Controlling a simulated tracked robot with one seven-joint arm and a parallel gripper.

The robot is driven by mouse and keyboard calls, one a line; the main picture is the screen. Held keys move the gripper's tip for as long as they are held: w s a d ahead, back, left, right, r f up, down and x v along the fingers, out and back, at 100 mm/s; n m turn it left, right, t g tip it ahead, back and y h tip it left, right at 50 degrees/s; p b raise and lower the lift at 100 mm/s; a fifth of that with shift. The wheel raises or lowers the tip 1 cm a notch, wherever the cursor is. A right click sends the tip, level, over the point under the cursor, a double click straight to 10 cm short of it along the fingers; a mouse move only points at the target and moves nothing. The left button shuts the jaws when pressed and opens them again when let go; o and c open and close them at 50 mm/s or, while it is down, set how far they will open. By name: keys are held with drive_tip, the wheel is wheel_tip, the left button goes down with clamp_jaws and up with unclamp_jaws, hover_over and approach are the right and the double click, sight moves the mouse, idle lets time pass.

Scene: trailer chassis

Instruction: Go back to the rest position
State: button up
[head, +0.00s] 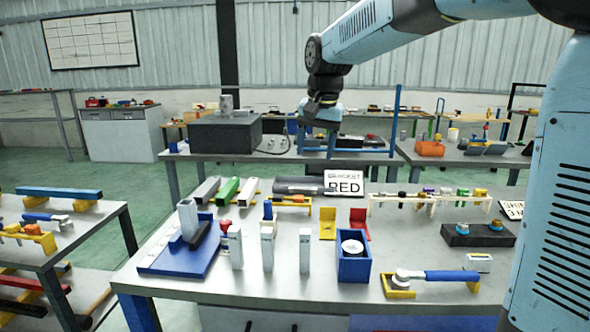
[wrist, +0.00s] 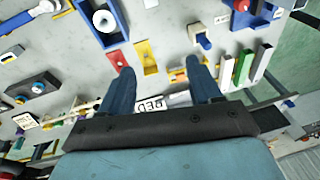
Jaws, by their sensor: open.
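My gripper (head: 320,150) hangs from my blue arm above the far part of the main table (head: 330,270), fingers pointing down. In the wrist view my gripper (wrist: 162,85) shows two dark blue fingers spread apart with nothing between them. Below and beyond the fingers are the grey tabletop and a white sign reading RED (wrist: 152,103). The sign also shows in the head view (head: 344,183), standing at the table's far edge. The gripper is apart from everything on the table.
The table carries a blue box (head: 353,268), a blue tray (head: 165,257), a blue-handled tool (head: 450,276) on a yellow holder, yellow and red brackets, and several bars. A second table (head: 190,157) with a dark box (head: 225,137) stands behind. Green floor (head: 110,180) is clear at left.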

drive_tip(key=s+d+t, duration=0.2)
drive_tip(key=s+d, duration=1)
drive_tip(key=s, duration=0.1)
drive_tip(key=s+d+f+n, duration=0.1)
drive_tip(key=s+d+f, duration=0.2)
drive_tip(key=s, duration=0.3)
drive_tip(key=s+d+f+t+h, duration=0.1)
drive_tip(key=s+d+f, duration=0.2)
drive_tip(key=s, duration=0.4)
drive_tip(key=shift+s+d+n, duration=0.15)
drive_tip(key=shift+d+n, duration=0.2)
drive_tip(key=shift+n, duration=0.05)
